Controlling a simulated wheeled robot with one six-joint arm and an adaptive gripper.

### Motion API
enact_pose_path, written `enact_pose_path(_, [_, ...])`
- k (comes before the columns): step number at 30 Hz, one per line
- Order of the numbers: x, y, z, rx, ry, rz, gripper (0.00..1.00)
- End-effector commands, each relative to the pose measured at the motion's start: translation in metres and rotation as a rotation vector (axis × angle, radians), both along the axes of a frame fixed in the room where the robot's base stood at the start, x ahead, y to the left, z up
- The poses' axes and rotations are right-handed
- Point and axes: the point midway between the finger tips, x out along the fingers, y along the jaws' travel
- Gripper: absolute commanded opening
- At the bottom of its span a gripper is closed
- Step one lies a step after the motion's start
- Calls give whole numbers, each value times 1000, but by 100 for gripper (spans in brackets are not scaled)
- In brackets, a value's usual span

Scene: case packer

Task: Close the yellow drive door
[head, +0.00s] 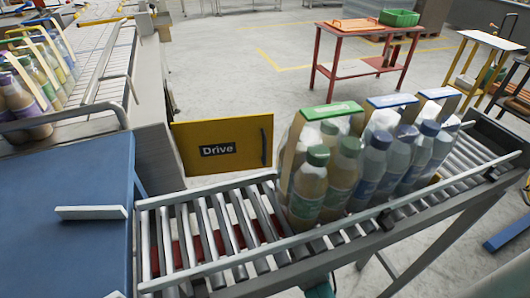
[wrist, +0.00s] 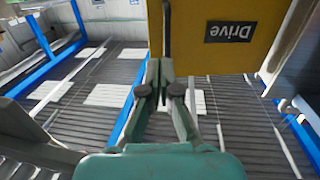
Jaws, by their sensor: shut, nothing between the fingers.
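The yellow drive door (head: 235,160) stands swung out from the grey machine body, its hinge side at the left. It carries a black "Drive" label (head: 218,150) and a dark handle (head: 264,146) near its free edge. In the wrist view the door (wrist: 200,55) fills the upper middle, with the handle (wrist: 167,30) along its left edge. My gripper (wrist: 160,66) is shut and empty. Its tips appear at the lower end of the handle; whether they touch it I cannot tell. In the head view only a small teal part of my arm shows at the bottom edge.
A roller conveyor (head: 215,270) runs in front of the door, carrying several bottle packs (head: 335,165). A blue panel (head: 65,215) is at the left. A red table (head: 350,70) stands behind, with open floor between it and the door.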

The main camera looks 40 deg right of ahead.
Motion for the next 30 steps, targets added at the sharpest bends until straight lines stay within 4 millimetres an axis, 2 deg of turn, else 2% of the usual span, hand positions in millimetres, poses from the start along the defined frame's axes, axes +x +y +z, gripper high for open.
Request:
enact_pose_path(1, [11, -10, 9, -3, -13, -18, 0])
enact_pose_path(3, [20, -20, 17, -3, -22, -39, 0])
enact_pose_path(7, [29, -30, 25, -3, -31, -59, 0])
enact_pose_path(14, [44, -38, 27, -2, -34, -64, 0])
enact_pose_path(30, [125, -79, 27, -3, -33, -62, 0])
